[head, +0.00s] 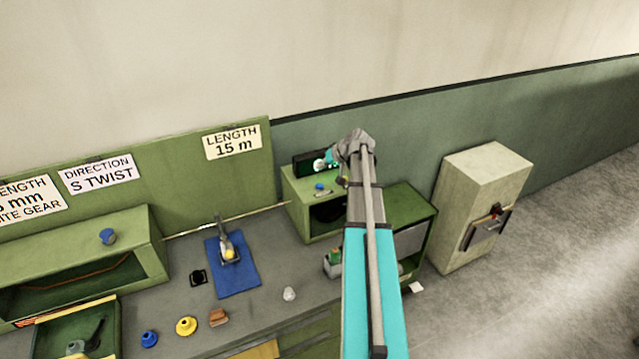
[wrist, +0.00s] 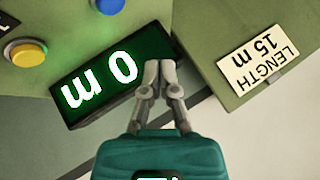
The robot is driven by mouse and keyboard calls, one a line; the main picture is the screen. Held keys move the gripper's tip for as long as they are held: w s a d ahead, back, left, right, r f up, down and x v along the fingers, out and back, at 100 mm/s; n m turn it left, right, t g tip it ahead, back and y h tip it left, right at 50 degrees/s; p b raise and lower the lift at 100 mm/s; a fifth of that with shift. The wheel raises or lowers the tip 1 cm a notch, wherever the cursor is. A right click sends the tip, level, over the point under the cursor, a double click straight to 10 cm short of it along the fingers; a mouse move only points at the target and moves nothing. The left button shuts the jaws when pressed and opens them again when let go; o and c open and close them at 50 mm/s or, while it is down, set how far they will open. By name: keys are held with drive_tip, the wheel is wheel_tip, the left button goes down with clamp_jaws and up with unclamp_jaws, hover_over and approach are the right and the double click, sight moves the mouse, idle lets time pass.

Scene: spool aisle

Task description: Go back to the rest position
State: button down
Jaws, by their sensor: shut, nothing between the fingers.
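My gripper (wrist: 160,66) is shut and empty in the wrist view, its two fingertips close together. The fingertips overlap the right end of a dark display (wrist: 132,98) that reads "0 m" in glowing digits; whether they touch it I cannot tell. In the head view my arm reaches up over the right end of the bench, and my gripper (head: 322,164) is in front of the same display (head: 303,167), partly covering it.
A green box (head: 297,190) with a blue button (head: 320,187) stands below the display. A yellow button (wrist: 27,54) shows in the wrist view. The bench holds a blue mat (head: 245,277) and several small parts. A pale cabinet (head: 470,190) stands right; floor beyond is clear.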

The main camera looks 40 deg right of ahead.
idle(0.6)
drive_tip(key=a+f+n+g+b, duration=0.1)
drive_tip(key=a+f, duration=0.2)
drive_tip(key=a, duration=0.4)
drive_tip(key=a+f+n+g+b, duration=0.1)
drive_tip(key=a+f+g+b, duration=0.1)
drive_tip(key=a, duration=0.6)
drive_tip(key=s+a+f+n+g+h+b, duration=0.1)
drive_tip(key=s+a+f+g+b, duration=0.1)
drive_tip(key=s+a, duration=0.3)
drive_tip(key=s+a+f+g+h+b, duration=0.1)
drive_tip(key=s+a+f, duration=0.3)
drive_tip(key=a, duration=1)
drive_tip(key=s+a+f+n+g+h+b, duration=0.1)
drive_tip(key=s+a+f+g+b, duration=0.1)
drive_tip(key=s+a, duration=0.5)
drive_tip(key=shift+s+a+f+n+g+b, duration=0.25)
drive_tip(key=shift+a+f+b, duration=0.4)
drive_tip(key=shift+a+f, duration=0.45)
drive_tip(key=shift+w+a+r, duration=0.1)
drive_tip(key=shift+r, duration=0.05)
